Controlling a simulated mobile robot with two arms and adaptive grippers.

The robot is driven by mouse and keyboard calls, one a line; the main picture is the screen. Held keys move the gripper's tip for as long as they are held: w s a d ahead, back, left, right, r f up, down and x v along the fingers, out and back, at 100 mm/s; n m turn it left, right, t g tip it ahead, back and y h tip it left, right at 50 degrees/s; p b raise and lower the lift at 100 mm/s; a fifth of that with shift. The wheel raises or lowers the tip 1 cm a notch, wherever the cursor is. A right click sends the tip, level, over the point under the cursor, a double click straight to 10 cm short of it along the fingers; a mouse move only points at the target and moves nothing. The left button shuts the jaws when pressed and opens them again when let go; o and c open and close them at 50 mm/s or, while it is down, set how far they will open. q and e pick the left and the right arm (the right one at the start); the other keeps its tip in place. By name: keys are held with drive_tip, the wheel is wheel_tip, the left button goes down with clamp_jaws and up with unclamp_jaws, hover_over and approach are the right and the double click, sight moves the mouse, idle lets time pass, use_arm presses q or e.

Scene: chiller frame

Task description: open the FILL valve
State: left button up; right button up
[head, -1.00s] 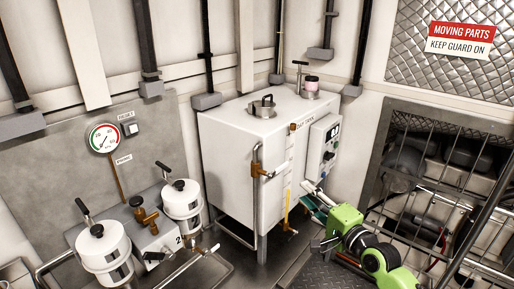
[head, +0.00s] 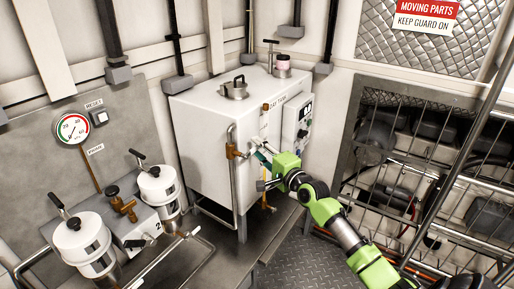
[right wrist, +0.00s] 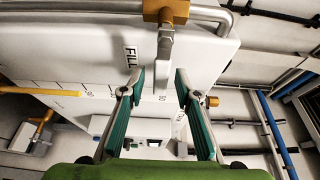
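My right gripper (head: 259,153) is at the tank front, just right of the valve. In the right wrist view its teal-padded fingers (right wrist: 160,82) are apart, with the lever's end between them; contact cannot be told. My left gripper is out of view.
Two white canisters (head: 159,187) (head: 84,243) and a brass fitting (head: 122,204) stand at the left, below a pressure gauge (head: 73,129). A control box (head: 297,122) is on the tank's right side. A wire guard (head: 440,170) stands at the right.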

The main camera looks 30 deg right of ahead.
drive_tip(key=shift+w, duration=0.55)
clamp_jaws()
